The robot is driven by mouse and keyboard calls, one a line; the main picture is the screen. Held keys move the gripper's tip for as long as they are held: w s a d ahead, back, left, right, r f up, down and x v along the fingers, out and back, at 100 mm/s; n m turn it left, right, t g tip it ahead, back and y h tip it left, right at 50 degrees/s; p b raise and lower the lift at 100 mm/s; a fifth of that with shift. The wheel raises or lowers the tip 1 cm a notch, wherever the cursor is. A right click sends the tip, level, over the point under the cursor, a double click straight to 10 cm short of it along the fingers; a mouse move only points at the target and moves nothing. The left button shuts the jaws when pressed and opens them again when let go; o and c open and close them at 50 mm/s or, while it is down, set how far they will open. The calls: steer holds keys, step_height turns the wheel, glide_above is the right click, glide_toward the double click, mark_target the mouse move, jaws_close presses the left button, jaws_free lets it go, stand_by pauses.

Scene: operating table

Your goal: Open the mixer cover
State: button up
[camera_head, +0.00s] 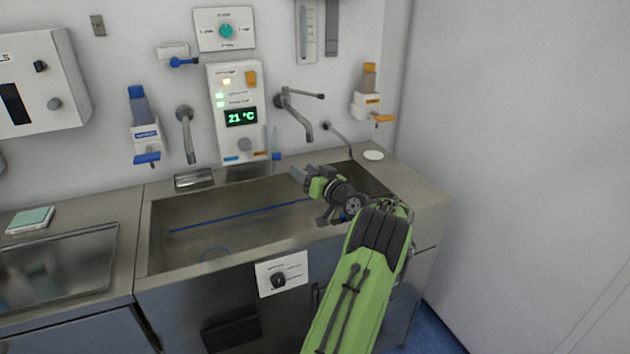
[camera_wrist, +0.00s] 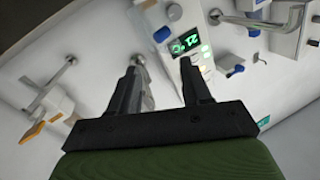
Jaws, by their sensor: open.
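My gripper (camera_head: 300,175) is over the right part of the steel sink basin. In the wrist view the two dark fingers of my gripper (camera_wrist: 160,66) stand apart with no object held between them. No part is clearly recognisable as a mixer cover. A wall mixer tap (camera_head: 298,112) with a long lever and bent spout is above the basin, up from my gripper in the head view. A white control panel (camera_head: 238,152) with a green temperature display is left of that tap; its display (camera_wrist: 187,41) also shows in the wrist view, beyond the right finger.
The sink rim (camera_head: 143,235) surrounds the basin. A blue-lever dispenser (camera_head: 146,140) and an orange-lever dispenser (camera_head: 370,103) hang on the wall. A curved spout (camera_head: 186,135) stands out left of the panel. A plain wall (camera_head: 520,150) bounds the right side.

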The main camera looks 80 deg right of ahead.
steer(key=v, duration=0.5)
steer(key=shift+w+a, duration=0.1)
steer(key=shift+a, duration=0.15)
